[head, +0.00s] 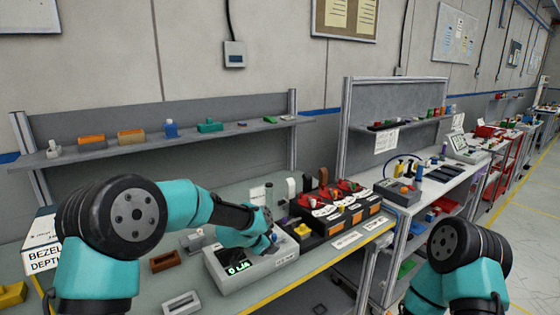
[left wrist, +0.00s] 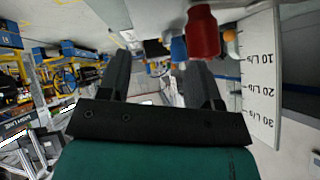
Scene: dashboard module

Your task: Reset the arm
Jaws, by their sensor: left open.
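My left arm reaches in from the left in the head view. Its gripper (head: 266,238) is over the right part of a grey device with a green "0 L/s" display (head: 238,267); the arm partly hides it. In the left wrist view the two dark fingers (left wrist: 158,70) stand apart, with nothing seen held between them. A red cylindrical part (left wrist: 203,32) is near the right finger; I cannot tell if they touch. My right arm shows only as a joint and links at the lower right of the head view, and its gripper is out of view.
The bench holds a brown block (head: 166,261), a white-grey tray (head: 182,303) and a dark module with red parts (head: 335,205). A white scale card marked in L/s (left wrist: 261,75) stands right of the fingers. A shelf (head: 165,143) runs behind. The aisle floor at right is clear.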

